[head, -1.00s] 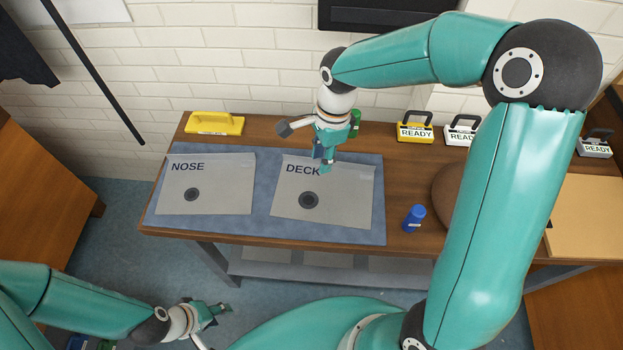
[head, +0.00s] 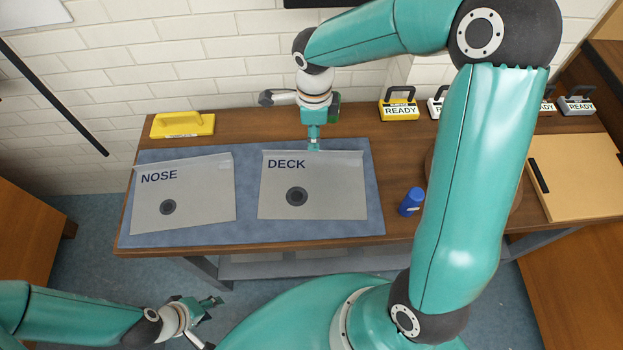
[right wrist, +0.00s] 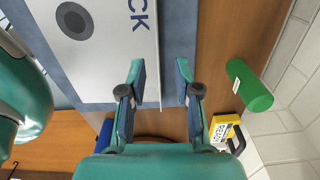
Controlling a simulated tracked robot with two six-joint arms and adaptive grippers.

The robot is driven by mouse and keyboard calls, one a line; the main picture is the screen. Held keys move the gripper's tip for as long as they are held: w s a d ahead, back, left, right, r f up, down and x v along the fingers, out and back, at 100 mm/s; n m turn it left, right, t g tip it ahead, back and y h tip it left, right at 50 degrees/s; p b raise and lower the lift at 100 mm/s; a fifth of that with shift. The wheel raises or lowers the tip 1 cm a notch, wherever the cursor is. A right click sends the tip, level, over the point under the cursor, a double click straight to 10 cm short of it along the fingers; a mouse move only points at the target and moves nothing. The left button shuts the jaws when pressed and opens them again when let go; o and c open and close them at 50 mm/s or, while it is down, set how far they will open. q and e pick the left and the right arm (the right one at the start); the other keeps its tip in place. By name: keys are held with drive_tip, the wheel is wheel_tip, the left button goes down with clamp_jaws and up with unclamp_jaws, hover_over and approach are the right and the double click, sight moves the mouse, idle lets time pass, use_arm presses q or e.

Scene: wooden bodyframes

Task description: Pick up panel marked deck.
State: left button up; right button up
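The panel marked DECK (head: 335,193) is a flat grey sheet with a dark round hole or disc, lying on a blue mat (head: 255,230) on the wooden table. In the right wrist view the same panel (right wrist: 95,60) shows at the upper left. My right gripper (head: 313,147) is at the panel's far edge. In the right wrist view this gripper (right wrist: 160,75) is open, its fingers on either side of the panel's edge; whether they touch it I cannot tell. My left gripper (head: 212,305) hangs low in front of the table, holding nothing visible; its opening is unclear.
A panel marked NOSE (head: 200,190) lies to the left. A yellow handled block (head: 182,125) is at the back left, READY signs (head: 399,111) at the back right.

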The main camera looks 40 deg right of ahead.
sight(313, 184)
drive_tip(key=shift+a+f+p, duration=0.15)
drive_tip(key=shift+f+p, duration=0.5)
drive_tip(key=shift+f, duration=2.25)
drive_tip(key=shift+c, duration=0.2)
clamp_jaws()
